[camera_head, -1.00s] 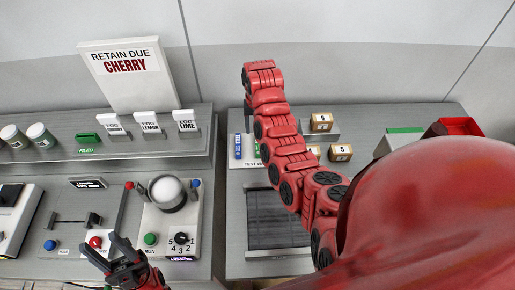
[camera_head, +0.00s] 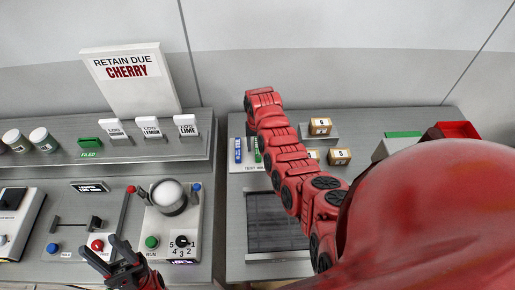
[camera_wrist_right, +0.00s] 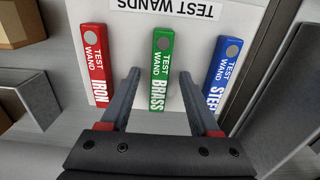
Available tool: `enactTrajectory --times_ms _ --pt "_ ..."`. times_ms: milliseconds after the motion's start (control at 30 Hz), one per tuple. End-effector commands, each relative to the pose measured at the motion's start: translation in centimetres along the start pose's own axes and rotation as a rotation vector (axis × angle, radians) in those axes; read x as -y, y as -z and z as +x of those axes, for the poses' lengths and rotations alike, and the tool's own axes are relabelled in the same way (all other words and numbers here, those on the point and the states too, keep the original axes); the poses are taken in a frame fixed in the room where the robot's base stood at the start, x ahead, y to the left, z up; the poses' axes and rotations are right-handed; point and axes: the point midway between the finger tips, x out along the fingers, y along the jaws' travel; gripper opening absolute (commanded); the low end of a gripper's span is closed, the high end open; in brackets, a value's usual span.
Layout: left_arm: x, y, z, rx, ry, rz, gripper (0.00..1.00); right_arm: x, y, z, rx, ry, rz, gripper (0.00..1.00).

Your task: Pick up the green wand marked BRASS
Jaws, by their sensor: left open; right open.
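The green wand marked BRASS (camera_wrist_right: 160,70) lies on a white board labelled TEST WANDS (camera_wrist_right: 205,35) in the right wrist view, between a red wand marked IRON (camera_wrist_right: 94,65) and a blue wand marked STEEL (camera_wrist_right: 221,72). My right gripper (camera_wrist_right: 158,75) is open, with one finger on each side of the green wand's lower part; I cannot tell its height above the board. In the head view the green wand (camera_head: 257,150) shows only partly beside my right arm, which hides the right gripper. My left gripper (camera_head: 112,254) is open and empty at the lower left.
Small boxes (camera_head: 320,126) stand right of the wands, with a green-topped bin (camera_head: 400,142) and a red bin (camera_head: 455,130) farther right. A dark panel (camera_head: 276,222) lies in front. The left bench holds a control panel (camera_head: 172,228) and a CHERRY sign (camera_head: 128,78).

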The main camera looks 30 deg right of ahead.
Motion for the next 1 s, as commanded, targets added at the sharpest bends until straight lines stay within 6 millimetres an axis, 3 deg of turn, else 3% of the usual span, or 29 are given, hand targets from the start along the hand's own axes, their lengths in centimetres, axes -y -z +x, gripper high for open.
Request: enactTrajectory --times_ms 33,300,400,1000 --pt "0.0 0.0 -0.02 0.0 0.0 0.0 0.5 0.0 0.0 0.01 0.0 0.0 0.0 0.62" --pt "0.0 0.0 -0.01 0.0 0.0 0.0 0.5 0.0 0.01 0.0 0.0 0.0 0.0 0.14" --pt "0.0 0.0 -0.02 0.0 0.0 0.0 0.5 0.0 0.01 -0.01 0.0 0.0 0.0 0.0" --pt "-0.04 -0.13 -0.75 0.0 0.0 0.0 0.5 0.06 0.24 -0.89 -0.007 0.0 0.0 0.0"
